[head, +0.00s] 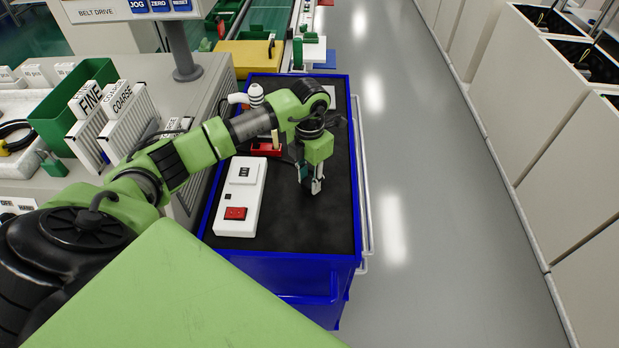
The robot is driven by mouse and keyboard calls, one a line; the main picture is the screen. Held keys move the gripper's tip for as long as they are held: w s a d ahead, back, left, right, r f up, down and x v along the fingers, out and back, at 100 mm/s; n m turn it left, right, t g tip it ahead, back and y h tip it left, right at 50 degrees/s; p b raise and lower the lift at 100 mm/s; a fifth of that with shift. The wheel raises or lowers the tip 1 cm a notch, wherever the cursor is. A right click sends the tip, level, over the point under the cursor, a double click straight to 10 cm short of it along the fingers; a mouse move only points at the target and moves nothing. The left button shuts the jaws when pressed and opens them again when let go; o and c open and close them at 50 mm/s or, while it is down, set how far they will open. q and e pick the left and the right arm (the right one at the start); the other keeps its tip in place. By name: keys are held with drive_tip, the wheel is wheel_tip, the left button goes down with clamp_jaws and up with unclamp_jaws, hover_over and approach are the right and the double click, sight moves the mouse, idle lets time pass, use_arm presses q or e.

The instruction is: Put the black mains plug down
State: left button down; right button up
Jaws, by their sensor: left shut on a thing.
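My left gripper (316,185) points down over the black mat (310,222) on top of the blue trolley, to the right of a white box. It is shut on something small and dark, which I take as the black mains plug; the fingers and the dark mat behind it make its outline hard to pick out. I cannot tell whether it touches the mat. The white box (238,208) has a red switch (235,213) at its near end and a raised panel with dark marks at its far end. My right gripper is out of view.
A small red tray (266,150) and a white striped-top object (256,95) stand farther back on the blue trolley (300,270). The near right part of the mat is bare. A grey bench (150,75) with boxes adjoins on the left. Clear floor (410,150) lies right.

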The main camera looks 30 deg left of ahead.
sight(309, 182)
use_arm(q)
drive_tip(key=shift+f, duration=0.4)
drive_tip(key=c, duration=1.7)
unclamp_jaws()
drive_tip(key=shift+r, duration=0.1)
drive_tip(key=shift+r, duration=0.25)
wheel_tip(309, 182, up, 13)
drive_tip(key=shift+f+b, duration=0.2)
drive_tip(key=shift+b, duration=1.05)
